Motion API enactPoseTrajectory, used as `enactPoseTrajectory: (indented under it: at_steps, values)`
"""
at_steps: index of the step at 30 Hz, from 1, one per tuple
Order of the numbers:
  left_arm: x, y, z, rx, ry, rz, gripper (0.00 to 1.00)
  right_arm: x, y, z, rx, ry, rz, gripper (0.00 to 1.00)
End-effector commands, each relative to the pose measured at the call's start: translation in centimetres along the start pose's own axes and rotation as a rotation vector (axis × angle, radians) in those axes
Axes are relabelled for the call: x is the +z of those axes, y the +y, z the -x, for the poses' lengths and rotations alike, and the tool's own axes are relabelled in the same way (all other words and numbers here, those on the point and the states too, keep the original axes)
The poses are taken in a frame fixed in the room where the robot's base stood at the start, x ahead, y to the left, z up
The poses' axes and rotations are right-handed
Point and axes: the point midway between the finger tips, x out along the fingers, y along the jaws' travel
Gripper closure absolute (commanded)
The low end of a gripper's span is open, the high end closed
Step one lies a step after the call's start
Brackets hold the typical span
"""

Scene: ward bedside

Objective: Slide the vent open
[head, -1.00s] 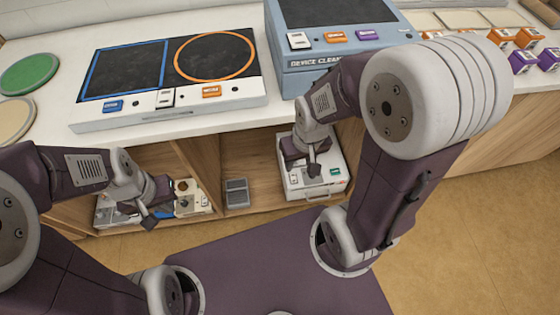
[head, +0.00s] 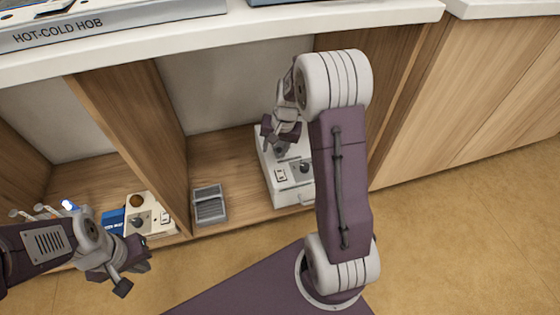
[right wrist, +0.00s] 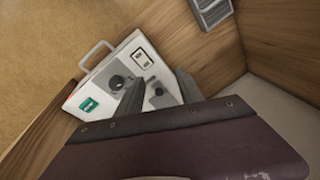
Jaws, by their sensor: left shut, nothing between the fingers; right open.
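The small grey vent (head: 209,205) with dark slats lies on the shelf floor of the middle compartment. Its edge also shows at the top of the right wrist view (right wrist: 212,10). I cannot tell how far its slider is open. My right gripper (head: 280,148) is open above the white box with knobs (head: 292,180), to the right of the vent. In the right wrist view its two fingers (right wrist: 161,90) reach over that box's top. My left gripper (head: 134,270) is shut and empty, in front of the left compartment, left of and nearer than the vent.
A wooden divider (head: 135,150) stands left of the vent. A cream device with a knob (head: 145,222) sits in the left compartment. The white counter (head: 270,32) overhangs the shelf. The shelf floor behind the vent is clear.

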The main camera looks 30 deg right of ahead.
Motion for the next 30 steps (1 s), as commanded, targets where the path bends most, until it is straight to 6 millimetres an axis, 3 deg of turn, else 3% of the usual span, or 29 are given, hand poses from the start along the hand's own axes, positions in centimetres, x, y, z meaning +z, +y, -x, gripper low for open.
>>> enactPoseTrajectory:
  at_steps: [3,6,9,17,30]
  values:
    - [0.0,0.0,0.0,0.000,0.001,0.000,1.00,-4.8,1.6,-2.0,-0.040,-0.012,-0.193,0.56]
    - [0.0,0.0,0.1,0.000,0.001,0.000,1.00,-7.5,2.7,-3.1,-0.073,-0.021,-0.310,0.56]
    - [0.0,0.0,0.1,0.000,0.001,0.000,1.00,-8.8,3.4,-3.6,-0.092,-0.025,-0.370,0.56]
    - [0.1,0.0,-0.6,0.000,0.001,0.000,1.00,-9.0,3.4,-4.5,-0.097,-0.024,-0.378,0.56]
    - [0.7,-0.1,-6.7,0.000,0.000,0.000,1.00,-8.9,2.7,-12.7,-0.095,-0.024,-0.375,0.56]
